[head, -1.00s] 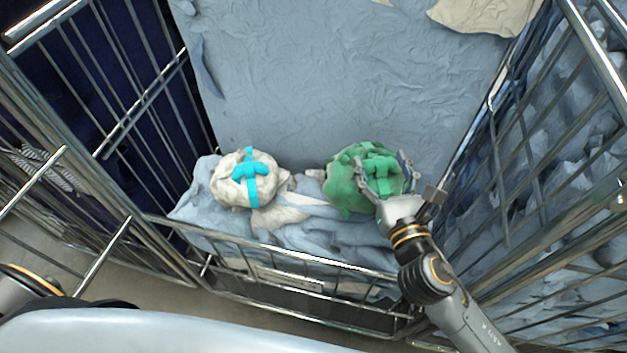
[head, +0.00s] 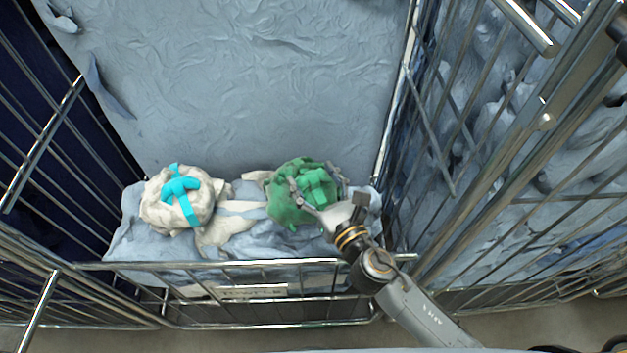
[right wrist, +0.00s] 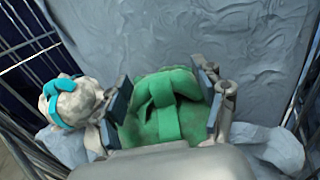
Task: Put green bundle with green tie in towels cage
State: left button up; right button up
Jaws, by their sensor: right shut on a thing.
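The green bundle with green tie (head: 290,208) is at the right part of the front cage, just above the blue-grey cloth there. My right gripper (head: 318,192) is shut on it from the front right. In the right wrist view the green bundle (right wrist: 160,122) sits between the two fingers of the right gripper (right wrist: 162,100). I cannot tell whether the bundle still touches the cloth under it. My left gripper is not in view. No label on either cage can be read.
A white bundle with a cyan tie (head: 178,200) lies to the left on the same blue-grey cloth (head: 130,240). The cage's low front rail (head: 250,264) runs before both. To the right stands another wire cage (head: 500,150) full of blue-grey cloth.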

jog(key=o, duration=1.4)
jog(key=shift+f, duration=0.1)
jog(key=o, duration=0.4)
jog(key=shift+c, duration=0.2)
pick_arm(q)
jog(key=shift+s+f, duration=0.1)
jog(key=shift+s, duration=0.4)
pick_arm(e)
jog(key=shift+o, duration=0.4)
jog(key=shift+r, duration=0.2)
pick_arm(q)
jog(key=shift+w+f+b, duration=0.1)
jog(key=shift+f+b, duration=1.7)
jog(key=shift+b, duration=0.05)
pick_arm(e)
jog(key=v, duration=1.2)
